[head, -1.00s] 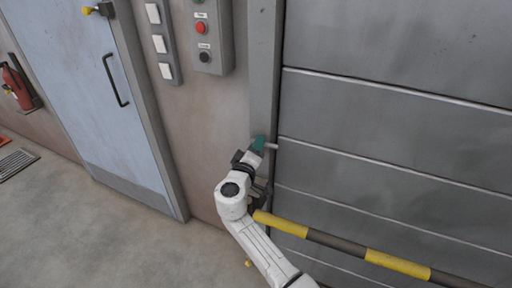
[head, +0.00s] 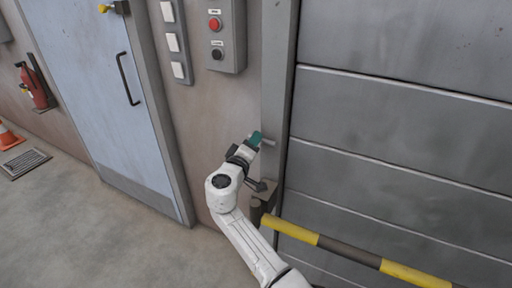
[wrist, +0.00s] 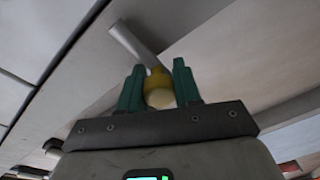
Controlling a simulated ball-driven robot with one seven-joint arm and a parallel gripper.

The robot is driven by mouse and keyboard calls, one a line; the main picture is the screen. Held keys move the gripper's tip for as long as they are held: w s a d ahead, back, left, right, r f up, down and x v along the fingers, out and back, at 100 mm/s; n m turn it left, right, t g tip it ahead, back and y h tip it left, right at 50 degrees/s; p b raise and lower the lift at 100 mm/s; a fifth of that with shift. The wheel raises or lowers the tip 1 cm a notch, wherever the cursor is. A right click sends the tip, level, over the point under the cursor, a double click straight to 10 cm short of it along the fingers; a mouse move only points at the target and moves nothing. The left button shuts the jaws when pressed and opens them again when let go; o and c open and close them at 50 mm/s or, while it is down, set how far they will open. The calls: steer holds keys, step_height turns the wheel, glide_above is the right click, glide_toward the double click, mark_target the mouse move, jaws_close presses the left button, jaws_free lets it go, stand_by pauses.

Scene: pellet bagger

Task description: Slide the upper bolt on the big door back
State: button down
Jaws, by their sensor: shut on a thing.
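The big door (head: 400,135) is grey and panelled, at the right of the head view, with a grey frame post (head: 276,70) along its left edge. The upper bolt (head: 268,141) shows as a short pale rod at this post. In the wrist view it is a grey rod (wrist: 135,42) running up and left from a yellow knob (wrist: 159,88). My gripper (head: 256,138) has teal fingers and is shut on the knob, one finger on each side, as the wrist view (wrist: 159,85) shows. The fingers hide most of the knob in the head view.
A yellow and black bar (head: 340,252) crosses low in front of the door, close to my arm. A button box (head: 225,38) and white switches (head: 173,43) are on the wall above left. A blue door (head: 90,90) stands further left.

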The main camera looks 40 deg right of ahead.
steer(key=shift+w+a, duration=0.15)
steer(key=c, duration=0.8)
jaws_free()
steer(key=shift+c, duration=0.2)
steer(key=b+v, duration=0.1)
steer(key=v, duration=0.9)
steer(key=shift+s+a, duration=0.25)
steer(key=shift+a, duration=0.05)
steer(key=s+d+f+m+g+y+p, duration=0.1)
steer(key=s+d+f+m+g+y, duration=0.2)
steer(key=s+f+y, duration=0.85)
steer(key=s+a+f+n+g+y, duration=0.1)
steer(key=s+a+f, duration=0.3)
steer(key=s, duration=0.7)
steer(key=s+a+f+n+g+y+p, duration=0.1)
steer(key=s+a, duration=0.5)
steer(key=s, duration=0.6)
step_height(320, 180, down, 3)
steer(key=shift+s+f+n+g+y, duration=0.2)
steer(key=shift+s+n+g+y, duration=0.15)
steer(key=shift+g+y, duration=0.75)
